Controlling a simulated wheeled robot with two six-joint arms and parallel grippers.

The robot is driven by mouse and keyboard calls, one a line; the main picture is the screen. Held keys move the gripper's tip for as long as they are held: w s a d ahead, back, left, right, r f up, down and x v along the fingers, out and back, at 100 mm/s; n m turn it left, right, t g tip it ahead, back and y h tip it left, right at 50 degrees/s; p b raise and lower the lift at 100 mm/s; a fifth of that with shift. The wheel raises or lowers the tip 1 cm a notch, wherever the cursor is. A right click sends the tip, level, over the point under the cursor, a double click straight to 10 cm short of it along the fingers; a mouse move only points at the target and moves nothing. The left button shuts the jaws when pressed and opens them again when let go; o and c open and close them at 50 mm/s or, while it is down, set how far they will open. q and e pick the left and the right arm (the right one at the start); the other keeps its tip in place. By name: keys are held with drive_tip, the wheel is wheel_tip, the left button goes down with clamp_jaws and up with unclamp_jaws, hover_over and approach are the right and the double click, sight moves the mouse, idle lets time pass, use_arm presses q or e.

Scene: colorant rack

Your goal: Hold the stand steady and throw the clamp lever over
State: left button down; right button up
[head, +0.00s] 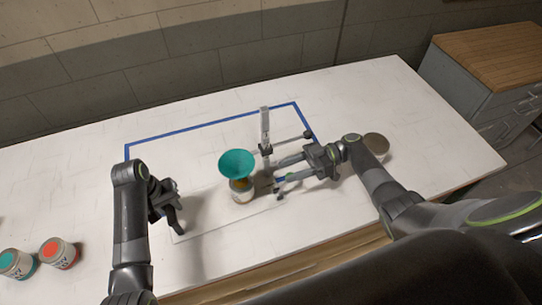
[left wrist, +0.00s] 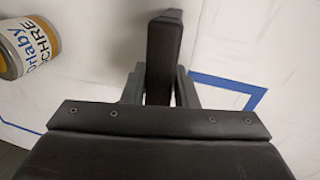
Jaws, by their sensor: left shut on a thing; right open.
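The stand has a grey upright post (head: 265,124) near the table's middle. A clamp with a rod ending in a dark knob (head: 307,134) sits on it; its base is partly hidden. My right gripper (head: 277,177) is open just right of the post's lower part, fingers pointing left. I cannot tell whether it touches the stand. My left gripper (head: 179,228) is well left of the stand, pointing down to the table. In the left wrist view its dark fingers (left wrist: 165,55) are together; what they hold cannot be made out.
A teal funnel (head: 237,163) stands over a can (head: 241,190) left of the stand. Blue tape (head: 200,127) marks the table (head: 360,90). A round brown-topped object (head: 376,143) is behind my right arm.

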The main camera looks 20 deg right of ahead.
drive_tip(key=shift+r, duration=2.75)
